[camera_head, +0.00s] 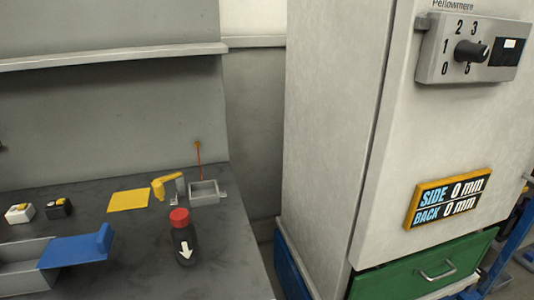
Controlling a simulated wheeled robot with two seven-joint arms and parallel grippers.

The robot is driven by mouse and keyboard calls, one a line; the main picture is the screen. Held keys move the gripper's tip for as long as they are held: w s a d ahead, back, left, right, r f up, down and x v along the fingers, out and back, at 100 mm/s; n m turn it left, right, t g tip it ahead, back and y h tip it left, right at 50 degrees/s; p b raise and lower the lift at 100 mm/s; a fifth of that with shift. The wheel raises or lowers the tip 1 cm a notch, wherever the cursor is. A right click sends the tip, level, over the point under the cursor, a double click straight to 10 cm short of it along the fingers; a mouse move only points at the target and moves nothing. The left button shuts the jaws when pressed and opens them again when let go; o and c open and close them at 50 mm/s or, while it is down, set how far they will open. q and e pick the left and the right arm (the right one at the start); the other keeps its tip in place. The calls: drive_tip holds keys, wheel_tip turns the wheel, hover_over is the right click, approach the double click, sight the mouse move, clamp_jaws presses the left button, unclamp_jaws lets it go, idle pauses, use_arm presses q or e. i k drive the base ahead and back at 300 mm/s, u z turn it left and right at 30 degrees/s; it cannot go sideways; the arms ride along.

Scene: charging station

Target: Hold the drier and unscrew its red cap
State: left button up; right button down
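The drier (184,246) is a dark upright bottle with a white down arrow on its side. It stands on the grey bench top near the bench's right edge. Its red cap (180,216) sits on top of it. Neither of my grippers shows in the head view, and nothing is touching the drier.
Behind the drier are a small grey open box (206,193), a yellow-handled piece (164,186) and a yellow sheet (128,200). A grey bin (22,268) and a blue piece (78,248) lie left. A tall cabinet (335,110) with a green drawer (405,278) stands right.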

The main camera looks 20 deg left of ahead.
sight(185, 239)
drive_tip(key=u, duration=1.4)
